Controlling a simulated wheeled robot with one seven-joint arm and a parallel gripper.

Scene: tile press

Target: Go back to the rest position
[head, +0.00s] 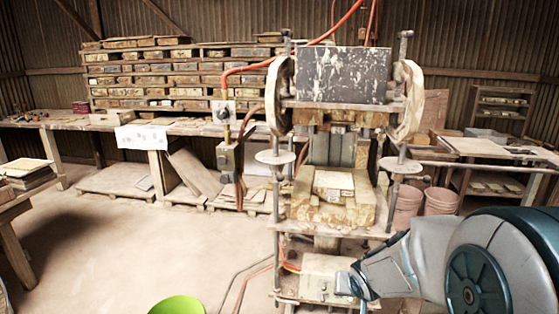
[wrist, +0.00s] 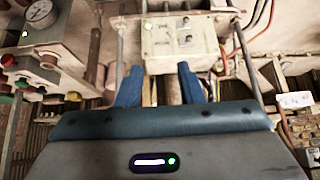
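My arm reaches in from the lower right of the head view, and my gripper (head: 354,288) is low in front of the tile press (head: 345,75). In the wrist view my gripper (wrist: 160,84) shows two blue fingers standing apart, with nothing seen held between them. A pale box (head: 322,278) at the foot of the press is close by the gripper; part of it is hidden by the fingers. A pale box with small knobs (wrist: 182,40) shows beyond the fingertips in the wrist view. I cannot tell whether the fingers touch anything.
Upright rods and hoses stand close around the gripper. In the wrist view a panel with a gauge (wrist: 41,12) and coloured buttons is at left. Buckets (head: 441,201) stand right of the press. A green bowl (head: 177,305) is at bottom. The floor at left is clear.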

